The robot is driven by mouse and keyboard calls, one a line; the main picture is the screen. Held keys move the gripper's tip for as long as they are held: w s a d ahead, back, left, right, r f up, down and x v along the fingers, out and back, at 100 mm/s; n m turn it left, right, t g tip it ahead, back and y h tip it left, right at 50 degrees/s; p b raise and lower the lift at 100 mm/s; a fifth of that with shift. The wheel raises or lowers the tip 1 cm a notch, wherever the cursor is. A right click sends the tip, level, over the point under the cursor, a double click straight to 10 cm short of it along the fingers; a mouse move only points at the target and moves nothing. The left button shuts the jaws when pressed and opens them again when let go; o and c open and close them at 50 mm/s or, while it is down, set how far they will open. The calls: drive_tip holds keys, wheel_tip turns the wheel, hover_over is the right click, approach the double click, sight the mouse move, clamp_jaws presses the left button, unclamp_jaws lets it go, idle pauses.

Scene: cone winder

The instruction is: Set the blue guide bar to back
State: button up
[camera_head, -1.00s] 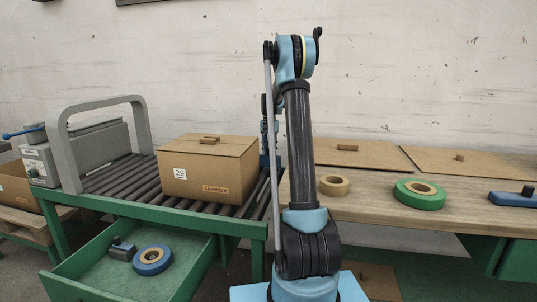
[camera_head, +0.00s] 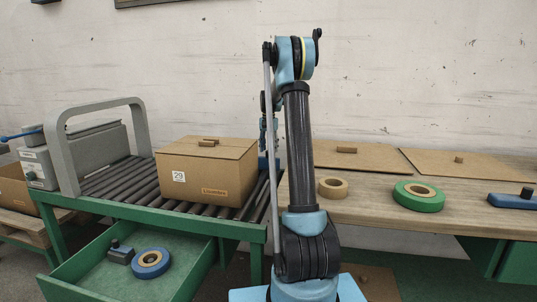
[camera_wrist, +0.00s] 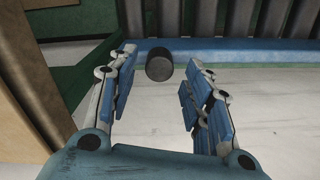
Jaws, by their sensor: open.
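The blue guide bar (camera_wrist: 245,50) runs across the upper part of the wrist view, along the edge of the dark rollers. A dark round knob (camera_wrist: 159,68) stands at the bar, between the two fingers of my gripper (camera_wrist: 161,62). The gripper is open, with a gap visible on either side of the knob. I cannot tell whether the fingertips reach down around it. In the head view my arm hides most of the gripper and the bar.
A cardboard box (camera_head: 207,172) sits on the roller conveyor (camera_head: 110,186), left of my arm. A grey arch (camera_head: 62,150) spans the conveyor. An open green drawer (camera_head: 95,280) holds a blue ring. A wooden bench (camera_head: 370,205) with tape rolls stands right. Cardboard is close at the wrist view's left.

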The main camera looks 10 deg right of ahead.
wheel_tip(320, 180, up, 10)
drive_tip(key=shift+f, duration=0.2)
drive_tip(key=shift+s, duration=0.1)
idle(0.3)
